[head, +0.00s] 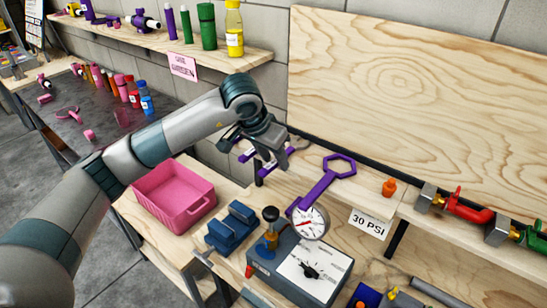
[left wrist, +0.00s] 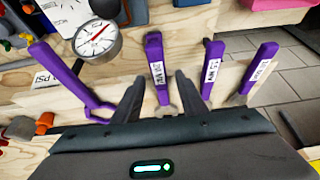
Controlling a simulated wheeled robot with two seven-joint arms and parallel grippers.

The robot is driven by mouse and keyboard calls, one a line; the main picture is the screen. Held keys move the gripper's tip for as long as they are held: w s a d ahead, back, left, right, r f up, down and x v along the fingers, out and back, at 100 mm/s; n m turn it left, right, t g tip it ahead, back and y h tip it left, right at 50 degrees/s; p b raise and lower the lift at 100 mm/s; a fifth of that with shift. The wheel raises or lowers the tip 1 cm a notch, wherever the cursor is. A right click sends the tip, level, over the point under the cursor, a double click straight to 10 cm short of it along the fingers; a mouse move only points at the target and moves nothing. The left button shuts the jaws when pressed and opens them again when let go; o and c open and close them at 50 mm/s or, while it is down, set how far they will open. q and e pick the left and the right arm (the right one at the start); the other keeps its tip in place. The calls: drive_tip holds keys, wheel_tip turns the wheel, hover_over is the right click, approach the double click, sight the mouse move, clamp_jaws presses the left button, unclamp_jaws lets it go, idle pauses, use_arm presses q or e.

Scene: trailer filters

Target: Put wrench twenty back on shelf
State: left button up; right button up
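Several purple wrenches are on the wooden shelf. In the left wrist view, one labelled wrench (left wrist: 154,62) lies between the fingers of my left gripper (left wrist: 159,80); its label is too small to read surely. Two more labelled wrenches, a middle one (left wrist: 211,68) and an outer one (left wrist: 261,66), lie to its right. A larger purple wrench with a hexagonal ring (head: 323,184) lies to the right of my left gripper (head: 264,168) in the head view. The fingers look apart, with no clear contact on the wrench. My right gripper is out of view.
A pressure gauge (head: 308,222) stands by the large wrench, above a grey-blue box (head: 300,268). A pink bin (head: 173,196) is below left. A "30 PSI" sign (head: 370,223), an orange knob (head: 389,187) and pipe valves (head: 465,206) are to the right.

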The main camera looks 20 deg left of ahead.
use_arm(q)
drive_tip(key=shift+s+a+r, duration=0.1)
drive_tip(key=shift+s+r, duration=0.05)
drive_tip(key=shift+r, duration=0.25)
drive_tip(key=b+v, duration=0.6)
drive_tip(key=v, duration=1)
drive_tip(key=shift+s+r, duration=0.2)
drive_tip(key=shift+r, duration=0.05)
drive_tip(key=shift+s+f, duration=0.1)
